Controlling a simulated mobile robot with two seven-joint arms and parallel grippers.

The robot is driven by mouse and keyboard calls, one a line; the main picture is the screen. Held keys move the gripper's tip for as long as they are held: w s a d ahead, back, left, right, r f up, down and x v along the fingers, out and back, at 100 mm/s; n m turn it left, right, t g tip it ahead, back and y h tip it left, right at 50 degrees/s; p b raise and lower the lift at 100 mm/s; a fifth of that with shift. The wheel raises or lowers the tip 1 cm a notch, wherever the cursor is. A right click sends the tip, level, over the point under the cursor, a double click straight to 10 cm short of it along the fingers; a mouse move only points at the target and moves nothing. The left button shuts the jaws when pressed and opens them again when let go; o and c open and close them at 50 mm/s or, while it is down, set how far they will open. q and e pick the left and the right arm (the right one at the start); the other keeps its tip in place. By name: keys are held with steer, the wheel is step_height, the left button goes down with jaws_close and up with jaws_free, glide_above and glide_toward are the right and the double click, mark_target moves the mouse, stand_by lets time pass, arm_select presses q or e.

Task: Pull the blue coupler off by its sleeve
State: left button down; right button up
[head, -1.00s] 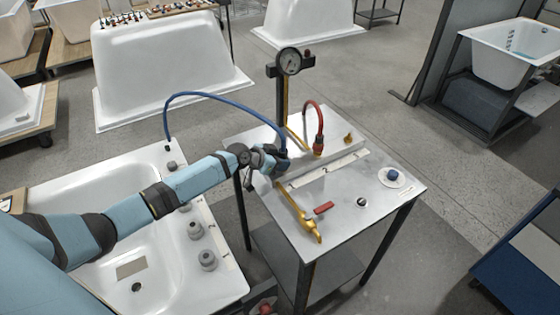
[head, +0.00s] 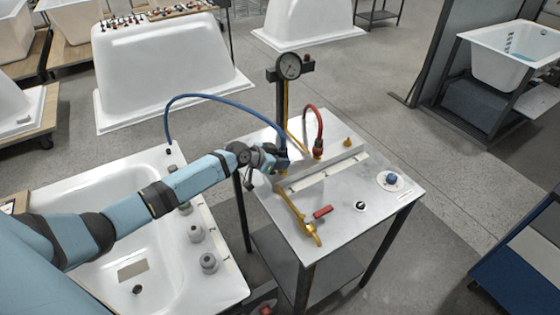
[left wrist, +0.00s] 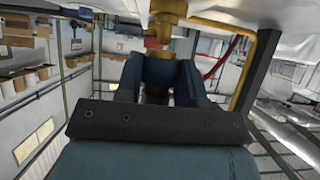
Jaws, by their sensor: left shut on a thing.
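The blue coupler (head: 283,153) is at the end of a blue hose (head: 215,97), at the back left of the steel bench. My left gripper (head: 281,162) is shut on it and hides much of it in the head view. My right gripper is not in view.
A white bathtub (head: 100,205) is at left.

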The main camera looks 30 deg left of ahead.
mark_target(280, 150)
arm_select(q)
steer(key=shift+r+p, duration=0.4)
steer(key=shift+r, duration=0.3)
steer(key=shift+r, duration=0.35)
steer(key=shift+r+p, duration=0.2)
steer(key=shift+p, duration=0.15)
steer(key=shift+r+p, duration=1.75)
steer(key=shift+r, duration=0.7)
